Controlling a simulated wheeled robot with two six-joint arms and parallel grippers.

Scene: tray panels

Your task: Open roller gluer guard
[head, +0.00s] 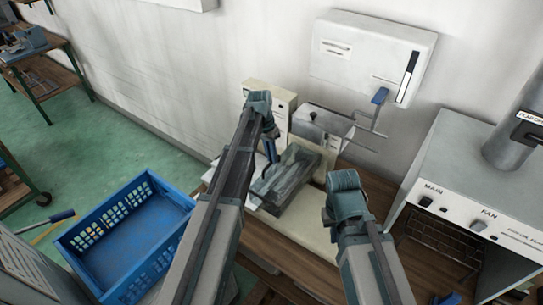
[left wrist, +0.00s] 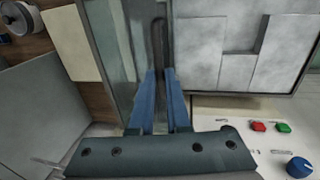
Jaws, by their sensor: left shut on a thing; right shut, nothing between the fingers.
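The roller gluer's guard looks like a grey, see-through cover (head: 297,168) on the bench in the head view. In the left wrist view a glassy panel (left wrist: 112,45) with a thin dark upright handle (left wrist: 158,32) shows at close range. My left gripper (left wrist: 159,72) has its blue fingers closed around the lower part of this handle. In the head view my left gripper (head: 271,152) points down beside the cover, its tips partly hidden. My right gripper (head: 330,212) is shut and empty over the front of the bench, mostly hidden by its wrist.
A control panel (left wrist: 235,112) with red and green buttons and a blue knob lies at lower right in the wrist view. A blue crate (head: 150,232) stands at left, a labelled cabinet (head: 470,150) at right. A white wall box (head: 372,55) hangs behind.

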